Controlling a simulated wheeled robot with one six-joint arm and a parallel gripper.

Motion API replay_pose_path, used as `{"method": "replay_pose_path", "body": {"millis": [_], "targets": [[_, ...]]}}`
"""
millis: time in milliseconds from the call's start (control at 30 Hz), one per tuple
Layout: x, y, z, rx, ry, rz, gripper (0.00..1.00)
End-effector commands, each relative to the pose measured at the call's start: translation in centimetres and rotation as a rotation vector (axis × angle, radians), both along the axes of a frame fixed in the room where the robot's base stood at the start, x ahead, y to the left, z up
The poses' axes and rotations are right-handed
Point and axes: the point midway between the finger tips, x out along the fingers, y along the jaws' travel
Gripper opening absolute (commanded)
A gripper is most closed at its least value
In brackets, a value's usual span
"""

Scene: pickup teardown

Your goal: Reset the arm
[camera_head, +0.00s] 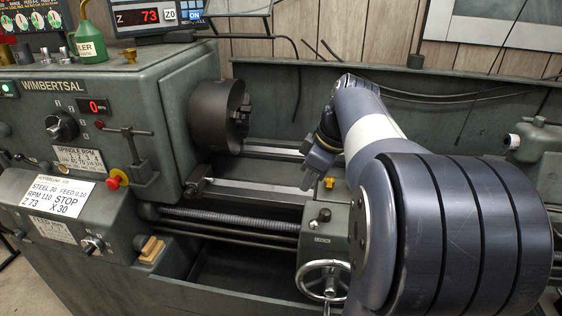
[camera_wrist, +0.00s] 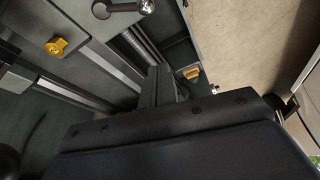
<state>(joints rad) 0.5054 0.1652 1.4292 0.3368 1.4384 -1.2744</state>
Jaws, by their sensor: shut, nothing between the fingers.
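My arm reaches over the lathe in the head view, bent at its elbow, with its end pointing down. In the wrist view my gripper (camera_wrist: 161,80) shows as dark fingers together, with nothing held. The lathe chuck (camera_head: 219,117) is to the left of my gripper and apart from it. Part of the carriage and bed is hidden behind my arm.
A handwheel (camera_head: 324,280) stands on the carriage front. The headstock (camera_head: 110,120) carries a red knob (camera_head: 113,183) and a lever. A green oil can (camera_head: 88,40) and a readout (camera_head: 157,15) stand on top. A yellow-brown block (camera_head: 151,249) sits at the lower left. Bare floor shows in the wrist view.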

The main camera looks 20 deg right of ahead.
Motion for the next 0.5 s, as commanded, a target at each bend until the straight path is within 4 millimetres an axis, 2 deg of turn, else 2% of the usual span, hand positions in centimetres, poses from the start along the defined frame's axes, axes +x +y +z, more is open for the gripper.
{"method": "replay_pose_path", "body": {"millis": [267, 367, 500], "targets": [[0.1, 0.2, -0.6, 0.001, 0.003, 0.001, 0.0], [0.4, 0.5, -1.7, 0.002, 0.003, 0.002, 0.0], [1.0, 1.2, -4.1, 0.003, 0.005, 0.002, 0.0]]}}
